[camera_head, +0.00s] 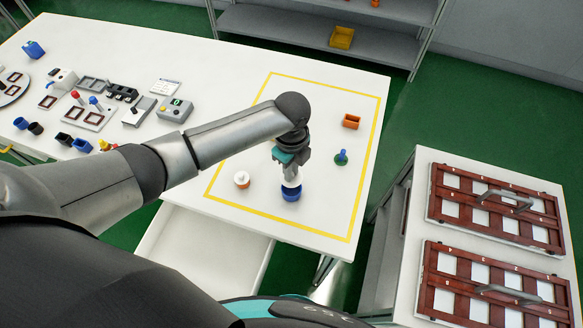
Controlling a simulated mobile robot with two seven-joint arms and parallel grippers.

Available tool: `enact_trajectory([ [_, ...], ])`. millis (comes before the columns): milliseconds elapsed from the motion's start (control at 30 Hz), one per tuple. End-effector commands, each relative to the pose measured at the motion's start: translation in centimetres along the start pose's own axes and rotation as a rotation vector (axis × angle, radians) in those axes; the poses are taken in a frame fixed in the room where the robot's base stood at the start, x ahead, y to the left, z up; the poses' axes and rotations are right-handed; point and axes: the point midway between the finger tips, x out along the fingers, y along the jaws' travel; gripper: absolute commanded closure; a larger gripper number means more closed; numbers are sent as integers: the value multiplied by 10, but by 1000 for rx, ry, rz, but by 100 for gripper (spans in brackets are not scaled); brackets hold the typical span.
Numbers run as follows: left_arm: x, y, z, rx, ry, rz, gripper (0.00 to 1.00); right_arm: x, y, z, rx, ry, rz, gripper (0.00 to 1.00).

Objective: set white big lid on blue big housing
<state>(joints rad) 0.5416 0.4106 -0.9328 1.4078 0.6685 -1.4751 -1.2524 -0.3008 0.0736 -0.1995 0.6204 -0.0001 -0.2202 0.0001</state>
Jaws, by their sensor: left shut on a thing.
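The blue big housing (291,195) stands upright on the white table inside the yellow outline. My left gripper (291,178) points down directly above it and is shut on the white big lid (292,183). The lid is at the top of the housing; I cannot tell whether it touches the rim or hangs just above it. The gripper hides part of the lid. My right gripper is not in view.
Switches, boxes and small parts crowd the table's left. The yellow-outlined area (310,223) is mostly clear.

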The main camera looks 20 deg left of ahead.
Motion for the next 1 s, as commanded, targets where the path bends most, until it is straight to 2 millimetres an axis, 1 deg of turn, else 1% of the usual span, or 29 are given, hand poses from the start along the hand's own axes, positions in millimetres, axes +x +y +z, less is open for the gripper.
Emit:
enact_trajectory([
  [133,-2,0,0,-14,0,1,100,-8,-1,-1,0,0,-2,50],
  [300,15,0,-1,-13,0,1,100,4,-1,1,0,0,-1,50],
  [600,38,0,0,-12,0,2,100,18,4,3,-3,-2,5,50],
  [800,47,0,0,-12,0,0,100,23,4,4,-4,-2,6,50],
  [1000,50,0,0,-12,0,0,100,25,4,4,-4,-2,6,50],
])
